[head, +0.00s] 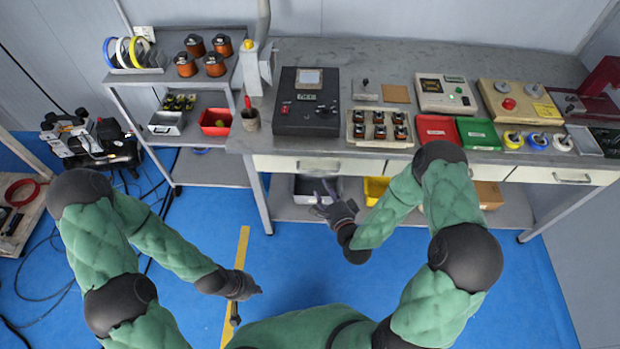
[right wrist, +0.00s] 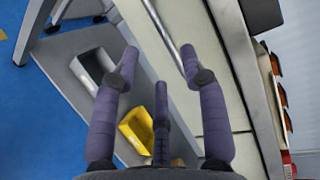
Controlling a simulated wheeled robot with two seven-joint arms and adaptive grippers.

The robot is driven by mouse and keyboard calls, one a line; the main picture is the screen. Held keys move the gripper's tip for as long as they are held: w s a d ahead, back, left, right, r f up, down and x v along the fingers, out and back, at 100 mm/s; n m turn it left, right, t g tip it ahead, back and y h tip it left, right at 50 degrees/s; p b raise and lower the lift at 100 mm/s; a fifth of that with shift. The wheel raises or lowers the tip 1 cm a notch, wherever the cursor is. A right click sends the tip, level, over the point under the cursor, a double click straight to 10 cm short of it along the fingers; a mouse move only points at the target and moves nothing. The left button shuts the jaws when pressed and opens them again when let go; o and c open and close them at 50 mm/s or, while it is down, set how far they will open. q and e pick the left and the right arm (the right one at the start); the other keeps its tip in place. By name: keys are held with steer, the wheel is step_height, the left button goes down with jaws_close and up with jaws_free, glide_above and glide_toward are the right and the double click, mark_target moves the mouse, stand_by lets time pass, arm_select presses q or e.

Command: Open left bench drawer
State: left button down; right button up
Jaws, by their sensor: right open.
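The left bench drawer (head: 275,164) is a cream front under the worktop, flush with the bench, with a silver bar handle (head: 318,165). In the right wrist view the bar handle (right wrist: 168,42) runs across the cream drawer front (right wrist: 205,20). My right gripper (head: 322,190) is open and empty just in front of and below the handle. In the right wrist view its spread fingertips (right wrist: 160,52) lie on either side of the bar; contact is not visible. My left gripper (head: 248,292) hangs low over the floor, away from the bench; its jaws are unclear.
The bench's lower shelf holds a grey bin (head: 305,188) and a yellow bin (head: 376,190). A right drawer (head: 560,175) is at the far end. A black instrument box (head: 307,105) stands above the left drawer.

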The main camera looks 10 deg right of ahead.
mark_target(315, 170)
steer(key=b+x, duration=0.2)
steer(key=x, duration=0.8)
steer(key=shift+b, duration=0.35)
jaws_close()
